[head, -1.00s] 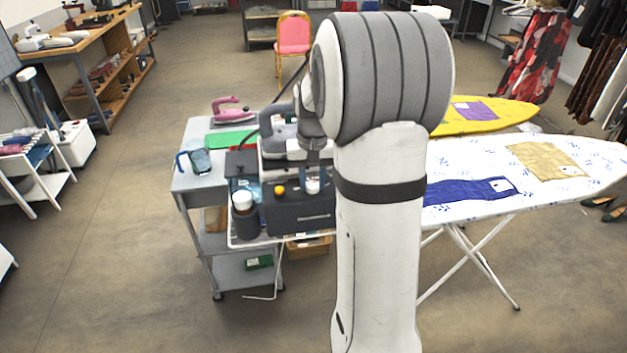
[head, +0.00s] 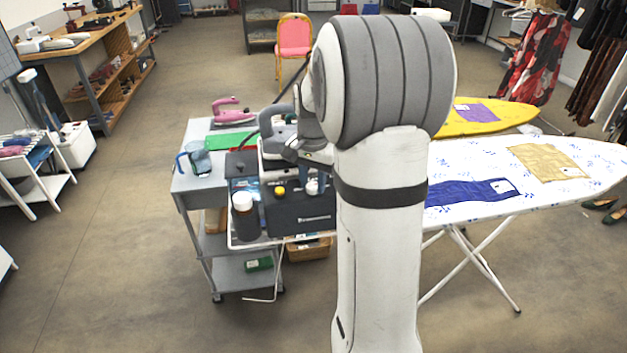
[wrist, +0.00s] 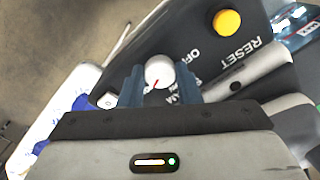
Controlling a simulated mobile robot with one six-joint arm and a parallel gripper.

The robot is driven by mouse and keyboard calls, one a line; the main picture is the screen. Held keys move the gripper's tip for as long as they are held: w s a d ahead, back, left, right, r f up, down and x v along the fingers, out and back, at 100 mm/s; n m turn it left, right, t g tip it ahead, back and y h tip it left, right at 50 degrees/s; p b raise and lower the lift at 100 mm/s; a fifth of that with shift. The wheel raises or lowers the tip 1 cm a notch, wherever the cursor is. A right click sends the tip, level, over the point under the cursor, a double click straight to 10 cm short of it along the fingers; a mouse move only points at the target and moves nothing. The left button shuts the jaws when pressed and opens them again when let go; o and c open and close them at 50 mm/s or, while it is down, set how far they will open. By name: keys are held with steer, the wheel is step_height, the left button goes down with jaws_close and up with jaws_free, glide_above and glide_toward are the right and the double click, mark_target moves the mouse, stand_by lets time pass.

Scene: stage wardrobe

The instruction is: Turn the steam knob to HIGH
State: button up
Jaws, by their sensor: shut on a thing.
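The steam knob is a round white knob (wrist: 159,72) with a red pointer line, on the dark front panel of the steam station (head: 298,212). In the wrist view my gripper (wrist: 160,84) has its two blue-grey fingers on either side of the knob, shut on it. The red line points down and left in that view. Beside the knob the word OFF and part of STEAM show; the other lettering is hidden behind a finger. A yellow button (wrist: 228,22) marked RESET sits next to it. In the head view the knob (head: 312,187) shows small below my gripper.
A clear jug (head: 197,158) and a pink iron (head: 231,111) sit on the grey cart (head: 190,180). An ironing board (head: 460,160) with folded cloths stands to the right.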

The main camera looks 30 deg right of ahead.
mark_target(313, 185)
stand_by(0.3)
steer(key=o, duration=1)
steer(key=shift+c, duration=0.2)
step_height(313, 185, up, 8)
steer(key=shift+f, duration=0.1)
steer(key=s+a+f+n+t, duration=0.1)
steer(key=s+a+n, duration=0.4)
steer(key=s, duration=0.5)
steer(key=s+a+f+n+t, duration=0.2)
steer(key=s+a+n, duration=0.3)
steer(key=s+a, duration=0.4)
steer(key=shift+s+f+n, duration=0.3)
steer(key=shift+s+f, duration=0.05)
steer(key=shift+s, duration=0.15)
